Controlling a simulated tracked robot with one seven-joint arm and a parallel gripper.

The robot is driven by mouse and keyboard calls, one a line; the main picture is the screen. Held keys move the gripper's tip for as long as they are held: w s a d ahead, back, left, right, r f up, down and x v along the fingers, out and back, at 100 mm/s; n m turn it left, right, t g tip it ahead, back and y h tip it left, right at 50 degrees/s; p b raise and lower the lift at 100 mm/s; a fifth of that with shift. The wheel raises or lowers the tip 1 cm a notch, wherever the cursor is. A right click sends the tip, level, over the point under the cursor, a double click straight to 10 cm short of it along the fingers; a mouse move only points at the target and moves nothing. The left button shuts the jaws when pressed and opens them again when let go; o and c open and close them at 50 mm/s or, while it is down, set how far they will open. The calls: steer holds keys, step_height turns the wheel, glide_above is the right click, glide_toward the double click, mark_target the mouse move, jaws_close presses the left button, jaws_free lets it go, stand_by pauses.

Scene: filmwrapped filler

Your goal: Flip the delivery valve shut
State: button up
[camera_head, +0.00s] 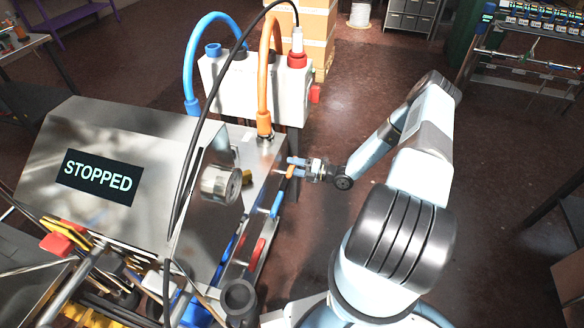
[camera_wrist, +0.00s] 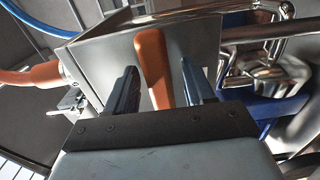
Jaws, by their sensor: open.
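An orange lever (camera_wrist: 151,50) stands out from the side of a steel filling machine (camera_head: 125,180). No label shows that it is the delivery valve. My gripper (camera_wrist: 157,69) is open, with one dark finger on each side of the lever. Gaps show between the lever and both fingers, wider on the right. In the head view my gripper (camera_head: 289,168) is at the machine's right side, and a bit of the orange lever (camera_head: 290,173) shows between its fingers. The machine's display (camera_head: 99,176) reads STOPPED.
A blue-handled lever (camera_head: 277,204) and a red handle (camera_head: 257,252) sit lower on the same side. A round gauge (camera_head: 220,184) is left of my gripper. Orange (camera_head: 265,85) and blue (camera_head: 190,65) hoses rise behind. A black cable crosses in front.

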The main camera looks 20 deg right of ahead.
steer(key=shift+c, duration=0.2)
steer(key=shift+w, duration=0.15)
jaws_close()
